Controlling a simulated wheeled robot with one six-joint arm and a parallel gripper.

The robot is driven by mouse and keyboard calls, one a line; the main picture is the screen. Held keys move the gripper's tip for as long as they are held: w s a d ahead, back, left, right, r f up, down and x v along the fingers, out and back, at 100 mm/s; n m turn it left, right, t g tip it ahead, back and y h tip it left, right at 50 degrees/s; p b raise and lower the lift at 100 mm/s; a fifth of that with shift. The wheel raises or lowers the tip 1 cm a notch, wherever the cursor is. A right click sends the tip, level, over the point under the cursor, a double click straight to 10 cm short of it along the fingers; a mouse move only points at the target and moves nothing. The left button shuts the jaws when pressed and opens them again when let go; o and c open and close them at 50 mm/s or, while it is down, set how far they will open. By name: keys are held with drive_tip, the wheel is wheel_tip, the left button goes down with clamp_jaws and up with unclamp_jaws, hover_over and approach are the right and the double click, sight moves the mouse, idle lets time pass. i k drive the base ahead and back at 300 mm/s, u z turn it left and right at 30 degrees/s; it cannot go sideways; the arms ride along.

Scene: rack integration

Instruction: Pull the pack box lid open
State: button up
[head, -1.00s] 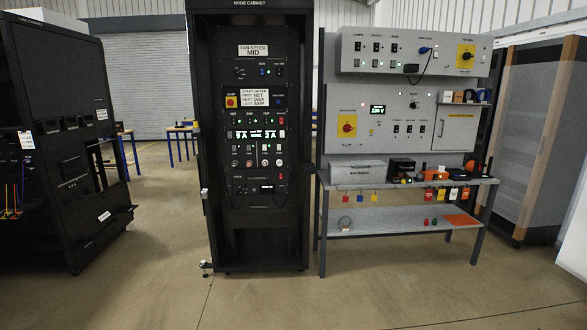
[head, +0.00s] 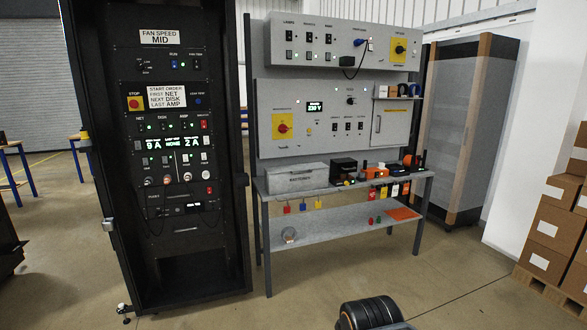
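A light grey box (head: 296,178) with a dark label, most likely the pack box, sits at the left end of the grey workbench in the head view. Its lid looks closed. The label is too small to read surely. A dark ribbed part of my arm shows at the bottom edge, well in front of the bench. My gripper is not in view.
The black node cabinet (head: 183,110) stands left of the bench. A lower shelf (head: 340,228) and a panel with switches (head: 335,115) belong to the bench. Cardboard boxes (head: 552,225) stand on a pallet at right.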

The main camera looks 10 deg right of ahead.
sight(309, 166)
drive_tip(key=z, duration=0.05)
drive_tip(key=i, duration=0.85)
drive_tip(key=u, duration=0.35)
drive_tip(key=i, duration=2.25)
drive_tip(key=z, duration=0.35)
